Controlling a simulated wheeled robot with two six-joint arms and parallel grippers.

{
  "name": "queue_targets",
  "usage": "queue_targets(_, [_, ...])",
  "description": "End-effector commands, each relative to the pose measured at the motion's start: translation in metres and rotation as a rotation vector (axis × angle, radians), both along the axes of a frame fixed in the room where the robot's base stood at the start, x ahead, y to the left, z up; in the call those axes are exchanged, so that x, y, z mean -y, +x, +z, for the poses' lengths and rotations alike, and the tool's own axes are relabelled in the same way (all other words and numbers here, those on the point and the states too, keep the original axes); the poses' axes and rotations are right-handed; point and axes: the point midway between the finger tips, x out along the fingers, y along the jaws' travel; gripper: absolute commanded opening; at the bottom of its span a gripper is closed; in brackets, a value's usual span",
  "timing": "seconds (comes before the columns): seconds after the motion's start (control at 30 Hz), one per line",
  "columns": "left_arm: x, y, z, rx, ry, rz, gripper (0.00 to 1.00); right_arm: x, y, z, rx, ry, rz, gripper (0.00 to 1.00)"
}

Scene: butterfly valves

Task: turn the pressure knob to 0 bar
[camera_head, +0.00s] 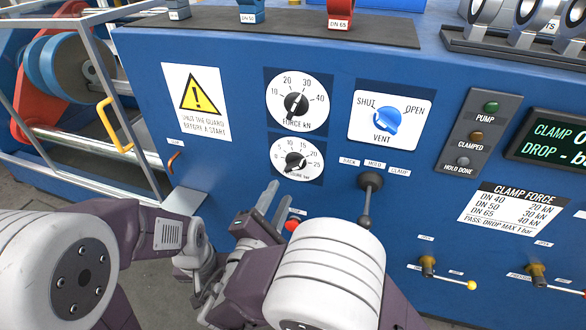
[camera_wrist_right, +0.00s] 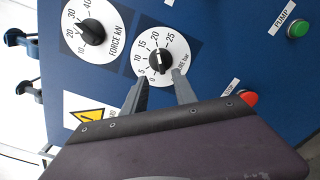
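The pressure knob (camera_head: 295,162) is a small black knob on a white round dial marked in bar, low on the blue panel. It also shows in the right wrist view (camera_wrist_right: 160,59), where its pointer is too small to read surely. My right gripper (camera_head: 281,190) is open and empty, just below the dial. In the right wrist view its two fingers (camera_wrist_right: 160,76) reach to the dial's lower edge, one on each side, with the knob beyond the gap. I cannot tell whether they touch the panel. My left gripper does not show.
The force knob (camera_head: 296,104) sits directly above. The blue vent knob (camera_head: 388,121) and a black lever (camera_head: 369,190) are to the right. A red button (camera_head: 292,225) is close below the right fingers. A warning sign (camera_head: 196,103) is at left.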

Motion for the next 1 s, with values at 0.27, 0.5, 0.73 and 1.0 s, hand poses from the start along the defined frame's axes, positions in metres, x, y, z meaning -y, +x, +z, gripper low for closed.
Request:
queue_targets(0.27, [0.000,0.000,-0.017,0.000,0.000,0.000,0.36,0.020,0.053,-0.003,0.000,0.003,-0.008,0.34])
queue_targets(0.5, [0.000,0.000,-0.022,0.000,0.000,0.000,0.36,0.027,0.080,-0.001,0.000,0.001,-0.003,0.34])
queue_targets(0.73, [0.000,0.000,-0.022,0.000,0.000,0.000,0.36,0.027,0.082,0.000,-0.001,0.000,-0.002,0.34])
queue_targets(1.0, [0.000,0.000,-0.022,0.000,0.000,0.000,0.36,0.027,0.082,0.000,-0.001,0.000,-0.002,0.00])
